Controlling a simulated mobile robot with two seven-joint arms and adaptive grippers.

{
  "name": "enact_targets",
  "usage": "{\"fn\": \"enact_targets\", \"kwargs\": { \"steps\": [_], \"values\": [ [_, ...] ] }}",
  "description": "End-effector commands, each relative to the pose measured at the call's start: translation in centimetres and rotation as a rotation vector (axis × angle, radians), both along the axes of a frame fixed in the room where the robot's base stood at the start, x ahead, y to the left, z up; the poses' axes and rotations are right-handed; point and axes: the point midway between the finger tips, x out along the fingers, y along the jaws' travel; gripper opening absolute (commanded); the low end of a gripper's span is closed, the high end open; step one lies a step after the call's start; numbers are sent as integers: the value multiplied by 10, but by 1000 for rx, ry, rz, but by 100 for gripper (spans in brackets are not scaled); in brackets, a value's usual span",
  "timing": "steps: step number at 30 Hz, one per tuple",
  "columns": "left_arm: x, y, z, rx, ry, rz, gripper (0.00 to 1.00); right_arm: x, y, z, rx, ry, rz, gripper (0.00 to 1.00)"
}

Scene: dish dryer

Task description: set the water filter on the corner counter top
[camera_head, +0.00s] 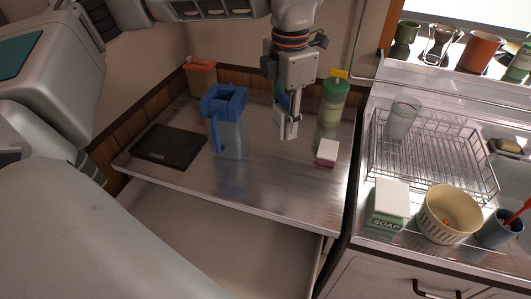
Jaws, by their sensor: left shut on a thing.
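The water filter, a clear blue pitcher with a darker blue lid and handle (228,122), stands upright on the steel counter top (275,200) in the head view. Its handle faces left. My left gripper (289,130) points down over the same counter, a little to the right of the pitcher, with a visible gap between them. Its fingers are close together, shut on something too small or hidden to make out. A blue-teal patch shows behind the fingers; I cannot tell what it is. My right gripper is not in view.
A black flat board (168,147) lies left of the pitcher. An orange-lidded container (200,75), a green-lidded jar (333,100) and a small pink-and-white block (326,153) stand around. A wire dish rack (430,160) is right. The counter's front is clear.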

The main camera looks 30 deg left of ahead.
Motion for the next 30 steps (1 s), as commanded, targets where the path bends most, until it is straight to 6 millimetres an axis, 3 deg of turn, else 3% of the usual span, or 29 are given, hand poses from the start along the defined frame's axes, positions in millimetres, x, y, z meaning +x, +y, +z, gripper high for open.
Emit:
{"fn": "enact_targets", "kwargs": {
  "steps": [3, 15, 25, 30],
  "values": [
    [-1, 1, -34, 1, 9, -1, 6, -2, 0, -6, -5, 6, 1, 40],
    [-1, 0, -123, 0, 4, -3, 6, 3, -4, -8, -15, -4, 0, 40],
    [0, 0, -148, 1, 3, -4, 6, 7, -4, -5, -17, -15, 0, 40],
    [-1, 0, -174, 1, 5, -4, 6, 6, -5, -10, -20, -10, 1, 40]
  ]
}}
